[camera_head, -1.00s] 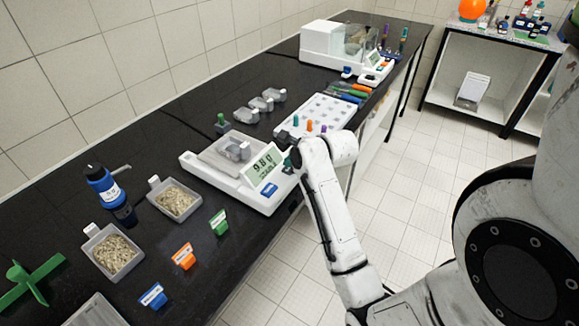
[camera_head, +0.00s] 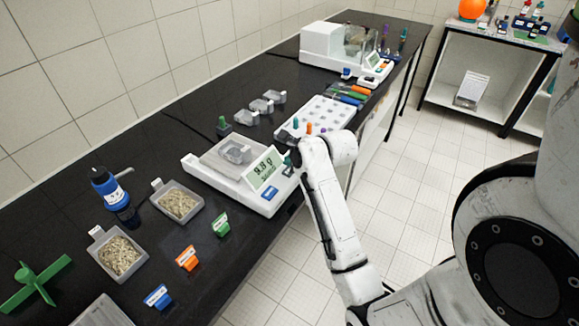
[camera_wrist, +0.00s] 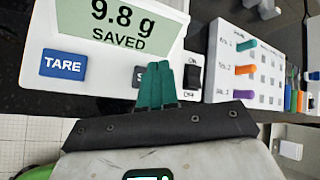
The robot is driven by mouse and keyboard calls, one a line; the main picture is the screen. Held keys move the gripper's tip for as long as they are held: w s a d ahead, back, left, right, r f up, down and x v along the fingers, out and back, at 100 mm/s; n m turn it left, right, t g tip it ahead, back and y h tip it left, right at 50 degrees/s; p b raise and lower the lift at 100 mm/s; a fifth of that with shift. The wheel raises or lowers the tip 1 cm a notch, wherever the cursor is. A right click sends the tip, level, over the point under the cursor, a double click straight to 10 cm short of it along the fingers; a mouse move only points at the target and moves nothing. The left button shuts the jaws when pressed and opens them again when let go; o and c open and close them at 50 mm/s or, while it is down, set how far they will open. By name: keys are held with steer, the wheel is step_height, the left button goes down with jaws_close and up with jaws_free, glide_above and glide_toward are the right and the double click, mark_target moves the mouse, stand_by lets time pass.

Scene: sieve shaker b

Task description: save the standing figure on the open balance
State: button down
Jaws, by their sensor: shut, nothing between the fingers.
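The open balance (camera_head: 232,180) is a white scale on the black bench, with a clear dish (camera_head: 237,153) on its pan. Its green display (camera_head: 265,168) reads 9.8 g; in the wrist view the display (camera_wrist: 117,25) also shows the word SAVED. A blue TARE button (camera_wrist: 64,64) is at the left. A grey button (camera_wrist: 139,76) marked with an S is mostly hidden behind my fingers. My gripper (camera_wrist: 158,66) is shut and empty, its teal fingertips at that button's right edge; I cannot tell if they touch it. A black switch (camera_wrist: 194,76) is just right of them.
A white tray (camera_head: 316,112) with coloured pegs stands beyond the balance. Several clear dishes (camera_head: 262,106) stand behind. Two dishes of grain (camera_head: 180,204) and coloured tags (camera_head: 188,258) are on the near bench. An enclosed balance (camera_head: 318,45) stands at the far end.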

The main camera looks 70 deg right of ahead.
step_height(320, 180, up, 3)
steer(key=p, duration=0.2)
steer(key=shift+p, duration=0.35)
steer(key=shift+r+b, duration=0.3)
steer(key=shift+r, duration=0.7)
